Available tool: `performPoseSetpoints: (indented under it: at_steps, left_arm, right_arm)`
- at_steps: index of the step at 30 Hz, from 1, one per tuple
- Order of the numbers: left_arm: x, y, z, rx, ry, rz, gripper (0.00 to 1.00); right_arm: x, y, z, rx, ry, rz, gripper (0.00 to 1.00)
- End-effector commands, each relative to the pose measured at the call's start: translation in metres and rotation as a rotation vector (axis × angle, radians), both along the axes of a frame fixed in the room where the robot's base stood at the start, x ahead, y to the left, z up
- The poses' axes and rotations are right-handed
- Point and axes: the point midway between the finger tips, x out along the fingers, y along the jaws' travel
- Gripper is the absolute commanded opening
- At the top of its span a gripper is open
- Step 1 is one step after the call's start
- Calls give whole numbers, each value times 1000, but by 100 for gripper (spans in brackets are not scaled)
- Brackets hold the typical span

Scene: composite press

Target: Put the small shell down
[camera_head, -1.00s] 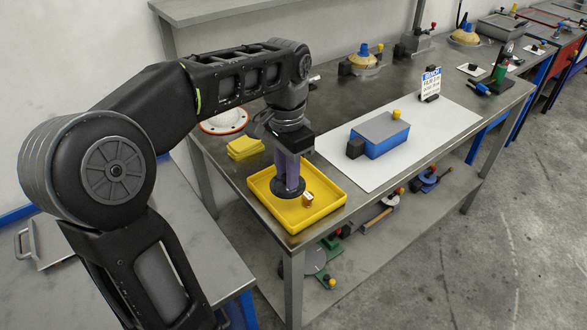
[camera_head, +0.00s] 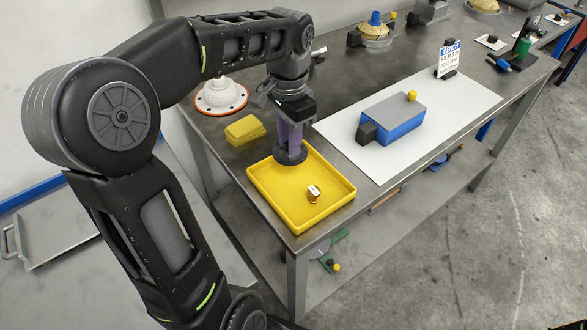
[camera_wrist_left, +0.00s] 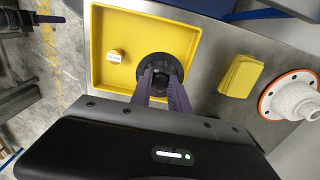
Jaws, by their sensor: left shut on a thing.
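My left gripper (camera_head: 291,143) points down at the back corner of the yellow tray (camera_head: 328,219). It is shut on a dark round piece with a knob, which I take as the small shell (camera_head: 290,157). In the left wrist view the gripper (camera_wrist_left: 163,76) grips the knob, and the shell (camera_wrist_left: 187,62) is close to the tray's right wall (camera_wrist_left: 198,31). I cannot tell whether the shell touches the tray. A small white and brass piece (camera_head: 313,193) lies in the tray, apart from the shell.
Yellow pads (camera_head: 245,129) and a white cone with an orange rim (camera_head: 221,97) stand behind the tray. A blue box with a grey lid (camera_head: 391,119) sits on a white sheet (camera_head: 345,120) to the right. The tray's front part is mostly clear.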

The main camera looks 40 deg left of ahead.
Motion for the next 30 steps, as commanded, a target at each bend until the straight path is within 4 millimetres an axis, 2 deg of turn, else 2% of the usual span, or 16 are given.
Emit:
performPoseSetpoints:
  at_steps: [3,6,16,24,30]
  left_arm:
    - [-1,0,-22,0,3,1,0]
    - [0,0,-33,1,2,1,0]
    - [0,0,-36,1,0,1,0]
    - [-1,0,-68,0,3,0,0]
    - [0,0,-72,1,-1,0,0]
  right_arm:
    - [0,0,0,0,0,0,46]
    - [0,0,1,0,0,0,46]
    - [0,0,1,0,0,0,46]
    - [0,0,2,0,0,0,46]
    - [0,0,2,0,0,0,46]
